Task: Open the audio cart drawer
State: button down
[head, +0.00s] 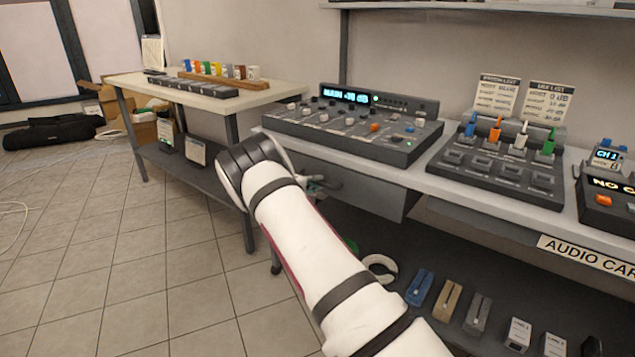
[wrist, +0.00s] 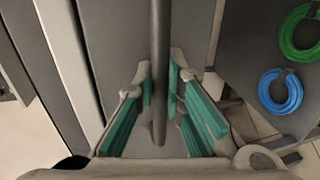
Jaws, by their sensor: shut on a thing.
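The audio cart drawer (head: 375,196) is a dark grey box under the cart's worktop, left of the AUDIO CART label. My arm hides part of its front in the head view. In the wrist view its grey front (wrist: 115,45) faces me, with a dark bar handle (wrist: 160,50) standing off it. My gripper (wrist: 160,80) has its teal-padded fingers on both sides of the bar, closed on it. In the head view only a bit of my gripper (head: 316,185) shows beyond my wrist, at the drawer front. I cannot tell whether the drawer is pulled out at all.
A mixer (head: 350,125) and a switch panel (head: 495,165) stand on the cart top (head: 440,183). The lower shelf holds coiled cables, including a blue coil (wrist: 281,92), and several small boxes. A side table (head: 210,98) stands behind left. The tiled floor (head: 120,240) at left is clear.

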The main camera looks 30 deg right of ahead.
jog(key=f+p+v, duration=0.1)
jog(key=f+v, duration=0.1)
jog(key=v, duration=1)
jog(key=a+f+p+v, duration=0.1)
jog(key=f+v, duration=0.2)
jog(key=v, duration=1)
jog(key=shift+s, duration=0.15)
jog(key=shift+a+f, duration=0.15)
jog(key=shift+a, duration=0.05)
jog(key=c, duration=1.7)
grip_release()
jog(key=shift+o, duration=0.2)
jog(key=v, duration=1.2)
